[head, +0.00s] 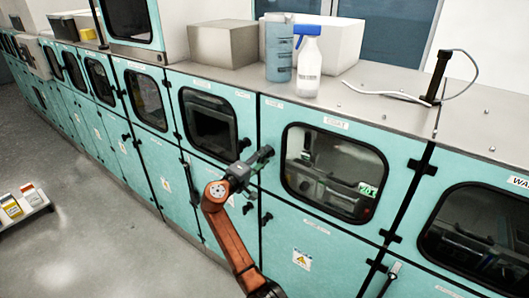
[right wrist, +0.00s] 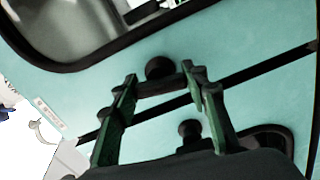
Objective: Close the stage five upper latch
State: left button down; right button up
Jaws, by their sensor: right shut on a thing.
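The teal door panel (head: 275,130) with a wide black-framed window is in the middle of the head view; its small label is too small to read surely. My right gripper (head: 262,156) is at the upper left edge of this panel, at latch height. In the right wrist view its two green fingers (right wrist: 160,82) stand on either side of a black latch (right wrist: 160,68) and are shut on it. Much of the latch is hidden by the gripper in the head view. A second black knob (right wrist: 188,129) shows below, nearer the palm. My left gripper is not in view.
Lower black latches (head: 267,217) sit below the gripper. Other black latches (head: 422,167) are on the panel's right edge. A blue-topped spray bottle (head: 308,65), a grey-blue bottle (head: 279,48) and boxes (head: 223,44) stand on top. The grey floor (head: 90,230) at left is mostly clear.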

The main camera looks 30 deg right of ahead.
jog(key=shift+r+n+p, duration=0.1)
jog(key=shift+n+p, duration=0.8)
jog(key=shift+n, duration=0.1)
jog(key=o, duration=1.2)
jog(key=shift+c, duration=0.2)
jog(key=v, duration=1.2)
